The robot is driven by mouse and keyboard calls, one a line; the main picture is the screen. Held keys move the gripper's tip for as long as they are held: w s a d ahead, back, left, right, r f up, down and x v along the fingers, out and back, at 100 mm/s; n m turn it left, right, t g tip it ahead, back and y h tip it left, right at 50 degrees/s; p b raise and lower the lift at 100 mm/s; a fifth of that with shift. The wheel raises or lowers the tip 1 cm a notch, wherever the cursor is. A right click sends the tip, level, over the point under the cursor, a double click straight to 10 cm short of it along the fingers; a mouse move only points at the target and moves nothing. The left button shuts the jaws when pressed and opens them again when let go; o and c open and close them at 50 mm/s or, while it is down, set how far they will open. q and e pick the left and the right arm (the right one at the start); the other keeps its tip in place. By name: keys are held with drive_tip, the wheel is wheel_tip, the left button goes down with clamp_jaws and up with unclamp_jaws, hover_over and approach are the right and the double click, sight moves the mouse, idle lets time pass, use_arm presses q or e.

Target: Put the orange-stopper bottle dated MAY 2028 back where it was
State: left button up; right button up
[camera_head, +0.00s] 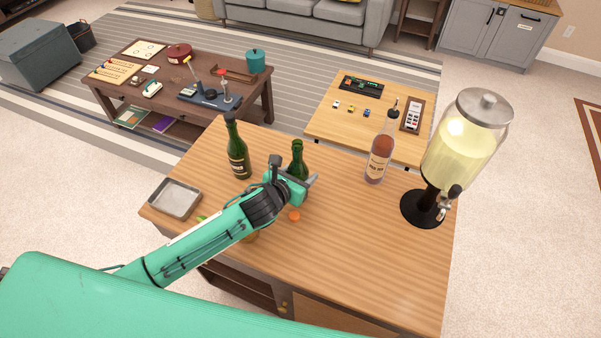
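My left gripper (312,183) is over the wooden counter, in front of a green bottle (298,153). The bottle's neck and shoulder show; its lower part is hidden behind the gripper. I cannot tell whether the fingers touch it or how far they are apart. A dark green bottle (238,155) with a dark label stands upright to the left. A clear bottle with pinkish contents (378,160) and a dark top stands to the right. A small orange thing (294,216) lies just below the gripper. No MAY 2028 date is readable. My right gripper is out of view.
The counter (370,250) is clear at front right. A drink dispenser (460,150) stands at its right edge, and a metal tray (175,198) at its left. Small green and orange bits show beside my arm. Two low tables with games lie beyond.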

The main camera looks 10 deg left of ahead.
use_arm(q)
drive_tip(key=shift+f, duration=0.1)
drive_tip(key=o, duration=1.3)
drive_tip(key=shift+o, duration=0.2)
drive_tip(key=b+v, duration=0.1)
drive_tip(key=v, duration=1.1)
drive_tip(key=shift+s, duration=0.1)
